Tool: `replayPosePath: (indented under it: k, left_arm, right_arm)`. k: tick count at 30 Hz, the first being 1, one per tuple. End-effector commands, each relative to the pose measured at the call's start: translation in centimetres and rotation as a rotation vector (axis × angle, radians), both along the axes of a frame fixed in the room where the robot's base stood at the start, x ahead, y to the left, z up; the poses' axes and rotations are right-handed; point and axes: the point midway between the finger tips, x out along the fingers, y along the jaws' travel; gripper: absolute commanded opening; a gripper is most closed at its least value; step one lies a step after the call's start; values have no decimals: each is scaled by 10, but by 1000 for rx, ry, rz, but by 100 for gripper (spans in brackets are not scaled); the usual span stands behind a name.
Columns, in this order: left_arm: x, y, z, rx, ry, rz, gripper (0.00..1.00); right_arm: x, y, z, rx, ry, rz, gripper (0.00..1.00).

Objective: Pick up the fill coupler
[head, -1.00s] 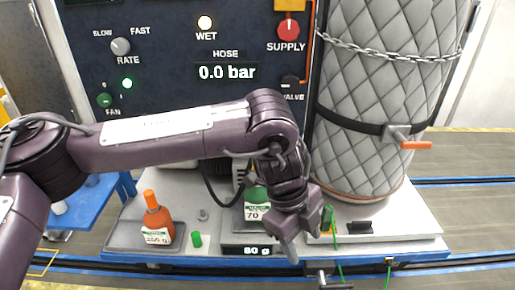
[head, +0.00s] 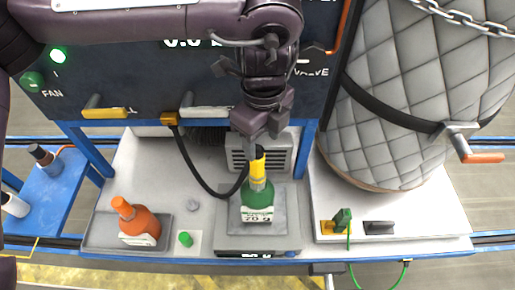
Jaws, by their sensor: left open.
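A yellow coupler (head: 257,170), which looks like the fill coupler, stands upright on the neck of a green bottle (head: 257,200). A black hose (head: 205,185) runs from the panel down and around to the coupler's dark top. The bottle stands on a grey scale (head: 279,226). My left gripper (head: 256,139) points down just above and behind the coupler and is open. It overlaps the coupler's top in the picture, and I cannot tell whether they touch. My right gripper is not in view.
An orange bottle (head: 137,222) stands in a tray at left, with a small green cap (head: 185,239) beside it. A quilted tank (head: 390,130) fills the right. A green clip (head: 342,220) with a green wire sits on the bench's right part. The control panel (head: 130,85) is behind.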

Motion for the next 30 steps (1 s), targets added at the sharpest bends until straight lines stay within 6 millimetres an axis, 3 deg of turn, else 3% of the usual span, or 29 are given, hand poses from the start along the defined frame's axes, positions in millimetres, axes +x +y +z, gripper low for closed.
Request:
replayPosePath:
  k: [6,13,21,30]
  left_arm:
    - [-1,2,-16,6,-1,1,54]
    - [-2,4,-36,5,-2,1,54]
    - [-6,8,-76,5,-2,0,54]
    - [-6,8,-77,4,-1,0,52]
  right_arm:
    - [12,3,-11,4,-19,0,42]
    - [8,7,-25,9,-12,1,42]
    - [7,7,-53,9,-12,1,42]
    - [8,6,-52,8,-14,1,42]
